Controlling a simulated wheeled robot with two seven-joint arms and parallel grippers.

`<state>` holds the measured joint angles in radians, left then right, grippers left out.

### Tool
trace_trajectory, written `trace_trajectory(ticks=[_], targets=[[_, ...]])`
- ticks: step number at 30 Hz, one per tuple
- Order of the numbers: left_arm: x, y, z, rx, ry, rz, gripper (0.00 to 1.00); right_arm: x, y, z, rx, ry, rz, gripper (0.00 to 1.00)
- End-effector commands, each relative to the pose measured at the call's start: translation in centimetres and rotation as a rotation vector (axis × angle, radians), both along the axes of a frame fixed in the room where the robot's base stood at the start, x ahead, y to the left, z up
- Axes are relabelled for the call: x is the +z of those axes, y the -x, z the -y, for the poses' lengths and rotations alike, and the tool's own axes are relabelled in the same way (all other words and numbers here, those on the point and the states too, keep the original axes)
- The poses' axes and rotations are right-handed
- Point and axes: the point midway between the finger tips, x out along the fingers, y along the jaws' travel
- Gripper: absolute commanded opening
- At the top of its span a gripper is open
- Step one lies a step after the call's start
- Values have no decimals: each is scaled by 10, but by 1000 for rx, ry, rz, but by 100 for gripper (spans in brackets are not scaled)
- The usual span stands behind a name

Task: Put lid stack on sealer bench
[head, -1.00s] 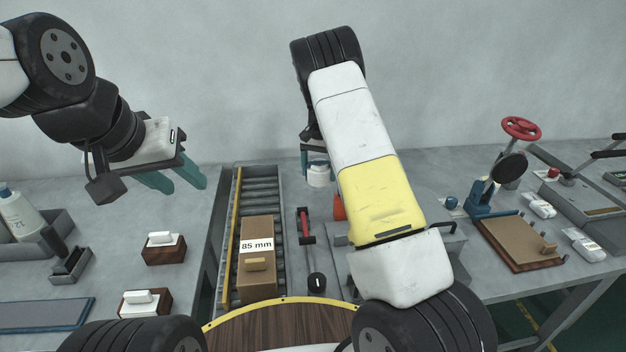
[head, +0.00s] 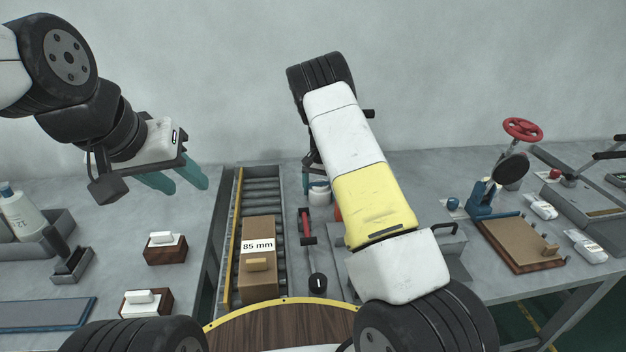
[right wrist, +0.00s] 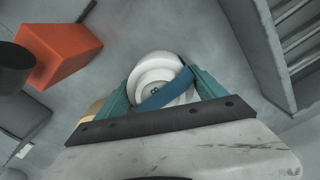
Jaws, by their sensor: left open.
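The lid stack, white and round, stands on the grey table towards the back, partly hidden by my right arm in the head view (head: 319,195). In the right wrist view the white stack (right wrist: 152,72) has a blue band across it. My right gripper (right wrist: 162,88) has its teal fingers on both sides of the stack; whether they press on it cannot be told. My left gripper (head: 182,183) is open and empty above the left table. The sealer bench may be the right-hand bench (head: 505,285) with the red handwheel press (head: 500,170); I cannot be sure.
A roller conveyor (head: 262,188) carries a brown box marked 85 mm (head: 258,280). An orange-red block (right wrist: 60,47) stands near the stack. A brown board (head: 518,240) and white packets (head: 588,247) occupy the right bench. Wooden blocks with white tops (head: 166,248) are at left.

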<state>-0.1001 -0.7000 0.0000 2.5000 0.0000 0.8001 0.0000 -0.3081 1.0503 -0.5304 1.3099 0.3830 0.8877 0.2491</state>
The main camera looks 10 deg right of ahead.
Motion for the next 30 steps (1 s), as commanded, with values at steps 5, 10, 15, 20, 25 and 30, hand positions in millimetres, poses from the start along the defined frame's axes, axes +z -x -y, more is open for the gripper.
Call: trace_trajectory(ticks=[5,10,15,20,25,30], targets=[[0,0,0,0,0,0,41,0,0,0,0,0,0,98],[0,0,0,0,0,0,41,0,0,0,0,0,0,98],[0,0,0,0,0,0,41,10,-1,0,1,-1,2,98],[0,0,0,0,0,0,41,39,-1,-1,1,-2,4,98],[0,0,0,0,0,0,41,77,-1,-1,1,-1,4,98],[0,0,0,0,0,0,41,106,0,0,1,-1,2,98]])
